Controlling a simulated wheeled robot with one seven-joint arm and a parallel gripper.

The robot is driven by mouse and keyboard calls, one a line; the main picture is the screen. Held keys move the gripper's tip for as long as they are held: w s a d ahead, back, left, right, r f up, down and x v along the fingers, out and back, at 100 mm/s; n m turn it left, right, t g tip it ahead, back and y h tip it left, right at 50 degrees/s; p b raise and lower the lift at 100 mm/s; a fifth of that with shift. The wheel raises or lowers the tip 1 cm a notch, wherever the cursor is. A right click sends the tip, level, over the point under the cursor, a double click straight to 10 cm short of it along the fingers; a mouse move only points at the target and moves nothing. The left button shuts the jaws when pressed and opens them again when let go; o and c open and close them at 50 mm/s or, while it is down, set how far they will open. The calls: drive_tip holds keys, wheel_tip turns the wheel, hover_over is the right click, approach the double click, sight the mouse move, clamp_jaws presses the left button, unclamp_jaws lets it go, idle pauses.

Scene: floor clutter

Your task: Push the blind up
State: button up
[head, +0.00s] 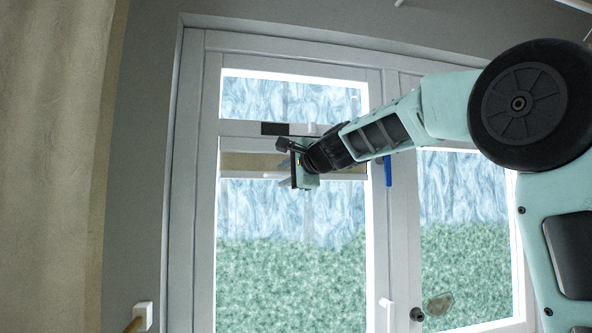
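The blind (245,162) is a narrow beige band between two pale rails across the left window pane. It sits in the upper half of the pane, with glass showing above and below it. Its upper rail (240,128) carries a dark rectangle, and its lower rail (243,177) is thin. My gripper (289,163) reaches in from the right and is in front of the blind's middle, covering part of it. I cannot tell whether it touches the blind. Its fingertips are small and seen from behind, so their opening is unclear.
A beige curtain (50,150) hangs at the left. A second window pane (465,220) is at the right, partly behind my arm.

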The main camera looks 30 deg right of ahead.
drive_tip(key=s+r+b, duration=0.1)
drive_tip(key=s+b, duration=0.2)
drive_tip(key=s, duration=0.5)
drive_tip(key=s+d+r+b, duration=0.1)
drive_tip(key=s+r+b, duration=0.1)
drive_tip(key=s, duration=0.7)
drive_tip(key=shift+d+b, duration=0.2)
drive_tip(key=shift+b, duration=0.7)
drive_tip(key=shift+r, duration=0.1)
drive_tip(key=shift+w+f+n+t+b, duration=0.65)
drive_tip(key=shift+f+t+b, duration=1.9)
drive_tip(key=shift+b, duration=3.75)
drive_tip(key=shift+g, duration=0.55)
drive_tip(key=w+p, duration=0.2)
drive_tip(key=w, duration=0.3)
drive_tip(key=w+r+p, duration=0.1)
drive_tip(key=w+p, duration=0.1)
drive_tip(key=w, duration=0.2)
drive_tip(key=w+a+r+p, duration=0.1)
drive_tip(key=w+p, duration=0.1)
drive_tip(key=w, duration=0.3)
drive_tip(key=shift+w, duration=0.35)
drive_tip(key=shift+w+a+p, duration=0.15)
drive_tip(key=shift+w+p, duration=0.15)
drive_tip(key=shift+w, duration=0.35)
